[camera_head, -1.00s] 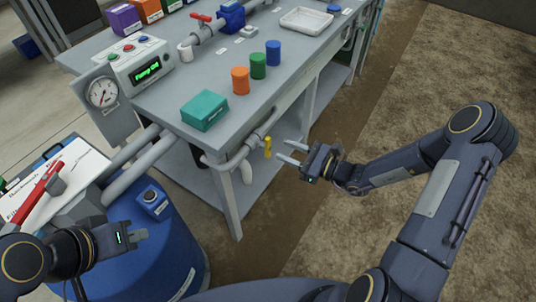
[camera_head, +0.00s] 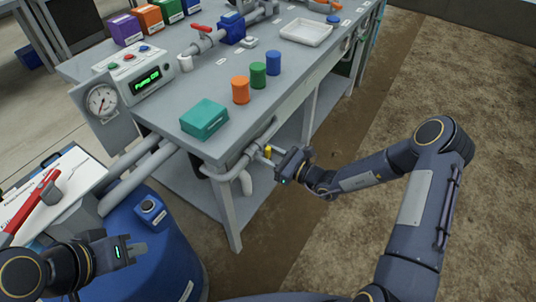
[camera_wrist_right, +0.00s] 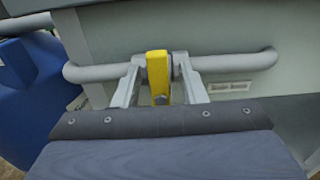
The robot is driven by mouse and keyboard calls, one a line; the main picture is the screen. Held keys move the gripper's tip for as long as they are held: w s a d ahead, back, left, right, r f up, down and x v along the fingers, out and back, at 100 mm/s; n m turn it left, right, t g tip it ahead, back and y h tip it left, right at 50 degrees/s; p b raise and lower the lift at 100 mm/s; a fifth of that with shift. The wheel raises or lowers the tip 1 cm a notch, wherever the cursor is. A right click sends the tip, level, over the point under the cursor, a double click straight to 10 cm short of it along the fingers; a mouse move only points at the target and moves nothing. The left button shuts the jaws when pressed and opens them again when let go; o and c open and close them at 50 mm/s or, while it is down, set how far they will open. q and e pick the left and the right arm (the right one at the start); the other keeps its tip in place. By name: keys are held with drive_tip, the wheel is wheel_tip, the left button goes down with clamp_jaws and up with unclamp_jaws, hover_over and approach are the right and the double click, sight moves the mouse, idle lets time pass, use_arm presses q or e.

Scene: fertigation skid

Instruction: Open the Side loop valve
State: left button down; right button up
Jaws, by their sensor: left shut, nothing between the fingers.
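The yellow valve handle (camera_head: 267,151) sits on a grey pipe (camera_head: 233,172) along the near side of the bench. In the right wrist view the handle (camera_wrist_right: 158,76) stands upright in front of the pipe (camera_wrist_right: 235,63). My right gripper (camera_head: 268,154) is at the handle, and its fingers (camera_wrist_right: 159,85) are open on either side of it, with narrow gaps showing. A label plate (camera_wrist_right: 231,87) under the pipe is too small to read. My left gripper (camera_head: 133,249) is shut and empty above the blue barrel, away from the valve.
The bench (camera_head: 215,80) holds a teal box (camera_head: 204,119), orange, green and blue cylinders, a white tray (camera_head: 306,32) and a pump display (camera_head: 147,79). A gauge (camera_head: 101,100) hangs at its left end. The blue barrel (camera_head: 165,225) stands at lower left, near a red lever (camera_head: 35,205). Floor right of the bench is clear.

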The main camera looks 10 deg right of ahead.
drive_tip(key=shift+c, duration=0.2)
clamp_jaws()
drive_tip(key=n+b, duration=0.1)
drive_tip(key=n, duration=0.1)
drive_tip(key=n+b, duration=0.1)
drive_tip(key=n, duration=0.1)
drive_tip(key=shift+s+a+f, duration=0.2)
drive_tip(key=n+b, duration=0.2)
drive_tip(key=n, duration=0.1)
drive_tip(key=shift+s+a+f, duration=0.1)
drive_tip(key=shift+s+a+f+n+b, duration=0.1)
drive_tip(key=shift+f+n+b, duration=0.05)
drive_tip(key=shift+n+b, duration=2.05)
drive_tip(key=shift+s+f+n+b, duration=0.15)
drive_tip(key=shift+n+b, duration=1.4)
drive_tip(key=shift+b, duration=1.25)
drive_tip(key=shift+a+f+n+b, duration=0.1)
drive_tip(key=shift+f+n+b, duration=0.05)
drive_tip(key=shift+n+b, duration=2.05)
drive_tip(key=shift+m+b, duration=0.3)
drive_tip(key=shift+m, duration=0.05)
